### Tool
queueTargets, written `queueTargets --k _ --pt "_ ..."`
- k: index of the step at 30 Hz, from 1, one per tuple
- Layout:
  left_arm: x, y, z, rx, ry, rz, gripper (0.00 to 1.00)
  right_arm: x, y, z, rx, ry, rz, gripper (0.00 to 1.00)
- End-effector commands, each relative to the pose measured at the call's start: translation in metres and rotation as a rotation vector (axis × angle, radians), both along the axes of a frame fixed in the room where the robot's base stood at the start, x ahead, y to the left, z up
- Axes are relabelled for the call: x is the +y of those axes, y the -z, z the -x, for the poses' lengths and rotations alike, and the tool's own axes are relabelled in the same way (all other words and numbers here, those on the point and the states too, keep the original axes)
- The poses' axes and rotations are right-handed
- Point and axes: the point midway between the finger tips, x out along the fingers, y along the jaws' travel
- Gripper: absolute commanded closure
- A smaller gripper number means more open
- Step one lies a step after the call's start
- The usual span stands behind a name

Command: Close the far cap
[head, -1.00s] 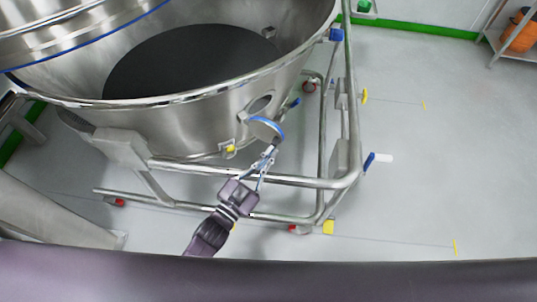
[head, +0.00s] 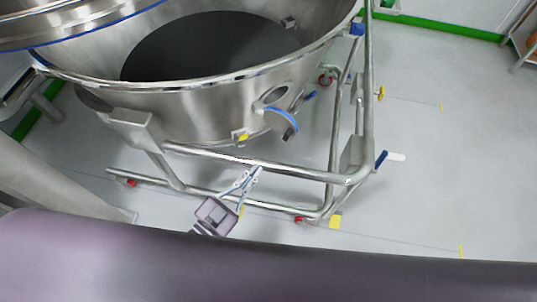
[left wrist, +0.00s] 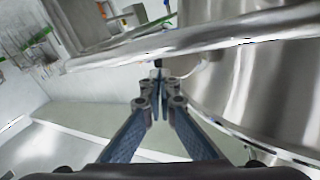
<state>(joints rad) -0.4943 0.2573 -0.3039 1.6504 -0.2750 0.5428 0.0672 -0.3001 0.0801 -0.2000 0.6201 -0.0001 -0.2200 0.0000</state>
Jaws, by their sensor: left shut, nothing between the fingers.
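The steel bowl (head: 200,115) has a round side port (head: 275,95). A blue-rimmed cap (head: 284,119) hangs open just below that port, so the opening shows. A dark rounded part (head: 93,100) on the bowl's left side could be another cap; I cannot tell. My left gripper (head: 255,173) is below and left of the blue-rimmed cap, apart from it, by the frame's upper rail. In the left wrist view its fingers (left wrist: 158,72) are together and empty, close to a steel tube. My right gripper is not in view.
The bowl stands on a tubular steel frame (head: 270,168) whose rails run in front of and right of the port. A blue-and-white lever (head: 385,158) sticks out at the right. Open grey floor (head: 440,170) lies to the right.

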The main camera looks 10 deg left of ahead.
Motion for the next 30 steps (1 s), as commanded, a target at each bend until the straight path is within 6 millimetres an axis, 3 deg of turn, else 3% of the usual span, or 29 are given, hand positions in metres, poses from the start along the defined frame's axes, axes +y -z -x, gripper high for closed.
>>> queueTargets --k 1,6,11,18,24,30 --pt "0.003 -0.014 -0.01 0.019 -0.008 -0.007 1.0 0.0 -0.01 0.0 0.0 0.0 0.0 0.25" --pt "0.011 -0.042 -0.041 0.163 -0.037 -0.037 1.0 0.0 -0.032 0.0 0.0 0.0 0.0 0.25" --pt "0.011 -0.063 -0.05 0.338 -0.039 -0.076 1.0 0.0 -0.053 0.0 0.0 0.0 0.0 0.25" --pt "0.006 -0.084 -0.025 0.604 0.004 -0.174 1.0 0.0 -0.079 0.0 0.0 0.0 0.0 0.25" --pt "0.006 -0.089 0.001 0.73 0.034 -0.24 1.0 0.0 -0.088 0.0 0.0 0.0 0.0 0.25" --pt "0.002 -0.082 0.001 0.755 0.039 -0.253 1.0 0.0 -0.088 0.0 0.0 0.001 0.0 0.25"
